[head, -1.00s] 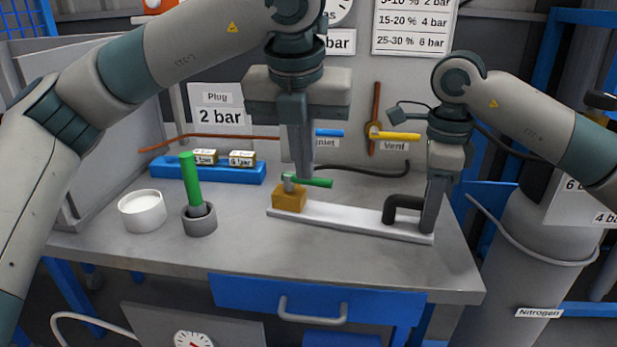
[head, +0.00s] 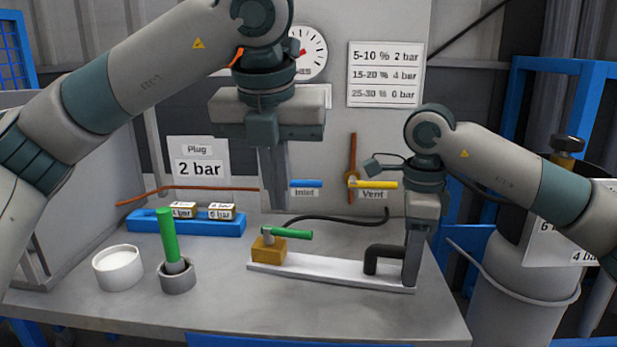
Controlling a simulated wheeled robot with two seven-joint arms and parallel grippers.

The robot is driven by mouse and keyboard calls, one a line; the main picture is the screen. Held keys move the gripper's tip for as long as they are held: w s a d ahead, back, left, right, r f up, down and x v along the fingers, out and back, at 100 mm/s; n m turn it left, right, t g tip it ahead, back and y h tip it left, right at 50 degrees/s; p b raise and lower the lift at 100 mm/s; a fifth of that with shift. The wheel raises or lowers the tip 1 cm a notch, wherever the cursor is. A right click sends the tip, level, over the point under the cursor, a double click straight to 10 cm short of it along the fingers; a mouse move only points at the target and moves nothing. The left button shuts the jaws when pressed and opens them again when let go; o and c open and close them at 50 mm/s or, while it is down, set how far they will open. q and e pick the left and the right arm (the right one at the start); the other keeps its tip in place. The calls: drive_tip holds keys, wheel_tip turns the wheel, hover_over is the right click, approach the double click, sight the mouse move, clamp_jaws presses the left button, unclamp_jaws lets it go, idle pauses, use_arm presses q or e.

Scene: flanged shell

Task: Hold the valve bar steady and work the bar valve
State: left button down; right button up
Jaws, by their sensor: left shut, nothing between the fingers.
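The white valve bar (head: 332,274) lies on the grey bench. A brass valve block (head: 266,249) with a green lever (head: 292,233) sits on its left end; the lever points right. A black bent handle (head: 371,261) stands near its right end. My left gripper (head: 275,208) is shut and empty, a little above the valve and apart from the lever. My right gripper (head: 412,284) points down at the bar's right end, beside the black handle, and seems shut on the bar there; its fingers hide the contact.
A white tub (head: 118,268) and a grey cup (head: 177,278) holding a green rod (head: 166,235) stand at the left. A blue block (head: 187,222) with labelled pieces lies behind them. On the back panel are a blue inlet handle (head: 306,184), a yellow vent handle (head: 377,185) and a gauge (head: 306,52).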

wheel_tip(320, 180, up, 12)
drive_tip(key=shift+r, duration=0.1)
idle(0.8)
idle(0.3)
